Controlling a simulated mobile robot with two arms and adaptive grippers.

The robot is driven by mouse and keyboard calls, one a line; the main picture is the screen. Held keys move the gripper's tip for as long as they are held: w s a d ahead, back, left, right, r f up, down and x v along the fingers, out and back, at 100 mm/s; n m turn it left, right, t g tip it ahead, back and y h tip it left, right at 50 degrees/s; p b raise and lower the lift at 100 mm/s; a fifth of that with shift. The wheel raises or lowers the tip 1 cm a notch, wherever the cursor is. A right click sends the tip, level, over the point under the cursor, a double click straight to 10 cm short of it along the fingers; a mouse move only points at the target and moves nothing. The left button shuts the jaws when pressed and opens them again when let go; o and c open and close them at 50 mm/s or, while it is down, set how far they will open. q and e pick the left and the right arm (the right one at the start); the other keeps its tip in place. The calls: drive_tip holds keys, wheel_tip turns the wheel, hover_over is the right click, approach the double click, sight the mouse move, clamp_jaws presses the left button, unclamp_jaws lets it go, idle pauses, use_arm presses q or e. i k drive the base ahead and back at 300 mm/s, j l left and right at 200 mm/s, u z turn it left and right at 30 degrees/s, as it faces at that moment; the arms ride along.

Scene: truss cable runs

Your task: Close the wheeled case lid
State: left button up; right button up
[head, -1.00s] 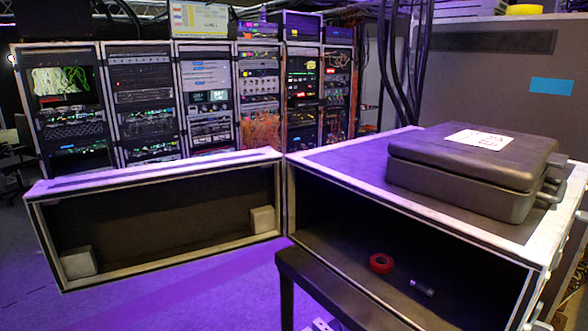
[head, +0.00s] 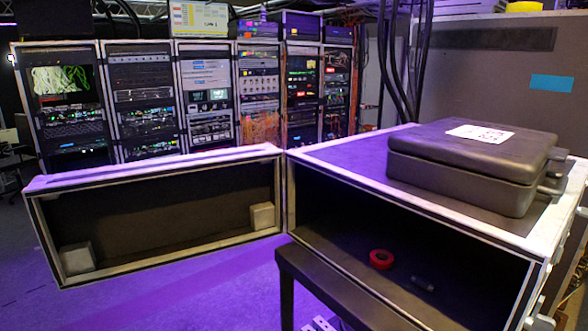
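The wheeled case (head: 332,159) stands open at the right, a large dark box with pale metal edging. Its open front shows a dark interior. The lid (head: 160,215) is swung out to the left, a shallow dark panel with a pale frame, its inner side facing me. The lid's right edge meets the case's front left corner. Two pale blocks sit inside the lid, one at the lower left (head: 77,257) and one at the right (head: 262,216). The case's wheels are not visible. Neither of my grippers is in view.
A closed black case (head: 465,185) with a white label lies on top of the wheeled case. A red tape roll (head: 381,259) and a small dark cylinder (head: 422,283) lie in the opening. Equipment racks (head: 145,105) stand behind.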

sight(93, 225)
drive_tip(key=i+j+z, duration=0.2)
drive_tip(key=j, duration=0.25)
drive_tip(key=j+z, duration=0.25)
drive_tip(key=j, duration=0.2)
drive_tip(key=i+j+z, duration=0.15)
drive_tip(key=j+z, duration=0.3)
drive_tip(key=j, duration=0.5)
drive_tip(key=j+z, duration=0.4)
drive_tip(key=j, duration=0.5)
drive_tip(key=k+j+z, duration=0.2)
drive_tip(key=j+z, duration=0.25)
drive_tip(key=j, duration=0.5)
drive_tip(key=j+z, duration=0.35)
drive_tip(key=j, duration=0.35)
drive_tip(key=j+z, duration=0.3)
drive_tip(key=j, duration=0.45)
drive_tip(key=k+j+z, duration=0.15)
drive_tip(key=j+z, duration=0.2)
drive_tip(key=j, duration=0.35)
